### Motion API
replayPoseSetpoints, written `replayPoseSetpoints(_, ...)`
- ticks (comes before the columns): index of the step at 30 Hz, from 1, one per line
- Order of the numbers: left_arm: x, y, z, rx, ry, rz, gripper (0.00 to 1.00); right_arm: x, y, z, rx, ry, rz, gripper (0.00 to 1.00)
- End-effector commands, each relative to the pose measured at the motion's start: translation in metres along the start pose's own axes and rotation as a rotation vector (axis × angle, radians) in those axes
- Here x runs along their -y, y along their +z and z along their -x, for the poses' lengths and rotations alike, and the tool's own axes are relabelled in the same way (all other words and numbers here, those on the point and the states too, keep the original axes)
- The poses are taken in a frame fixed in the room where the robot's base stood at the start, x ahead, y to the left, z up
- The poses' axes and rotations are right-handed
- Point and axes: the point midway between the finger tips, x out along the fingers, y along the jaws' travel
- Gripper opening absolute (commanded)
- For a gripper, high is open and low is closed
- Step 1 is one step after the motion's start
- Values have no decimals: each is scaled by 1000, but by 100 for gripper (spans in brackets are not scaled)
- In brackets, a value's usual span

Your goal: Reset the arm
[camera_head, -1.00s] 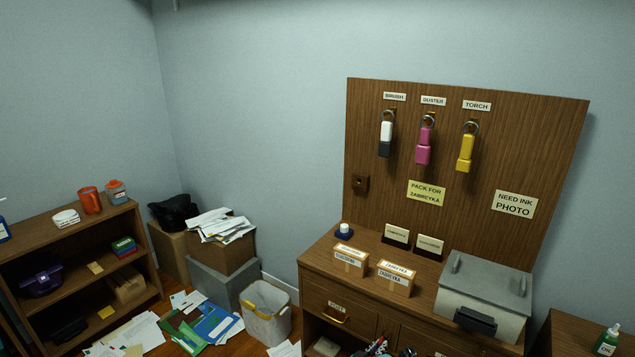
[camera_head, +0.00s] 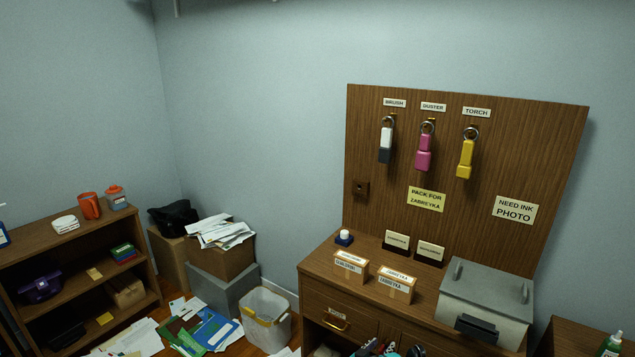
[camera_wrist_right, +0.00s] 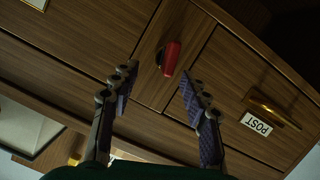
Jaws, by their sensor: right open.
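My right gripper (camera_head: 388,348) shows only in part at the bottom edge of the head view, in front of the wooden cabinet (camera_head: 318,272). In the right wrist view my right gripper (camera_wrist_right: 158,86) has its two fingers spread apart with nothing between them. The cabinet front lies beyond the fingertips. A red handle (camera_wrist_right: 171,60) on it shows just past and between the fingers, apart from them. A drawer with a brass handle (camera_wrist_right: 274,112) and a POST label (camera_wrist_right: 257,124) is to the right. My left gripper is in neither view.
On the cabinet top stand two small boxes (camera_head: 397,286) and a grey-lidded machine (camera_head: 487,290). A board (camera_head: 455,140) behind holds a brush, duster and torch on hooks. A bin (camera_head: 266,310) and scattered papers (camera_head: 135,338) are on the floor to the left.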

Motion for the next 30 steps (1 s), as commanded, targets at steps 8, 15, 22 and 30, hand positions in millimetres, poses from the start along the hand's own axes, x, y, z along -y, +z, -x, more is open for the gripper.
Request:
replayPoseSetpoints(8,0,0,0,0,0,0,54,-47,-90,30,157,-68,36,46)
replayPoseSetpoints(15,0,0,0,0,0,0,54,-102,-143,85,285,-160,63,46)
replayPoseSetpoints(22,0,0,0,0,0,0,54,-158,-164,156,387,-268,83,46)
replayPoseSetpoints(30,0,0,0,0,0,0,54,-214,-153,250,475,-415,93,46)
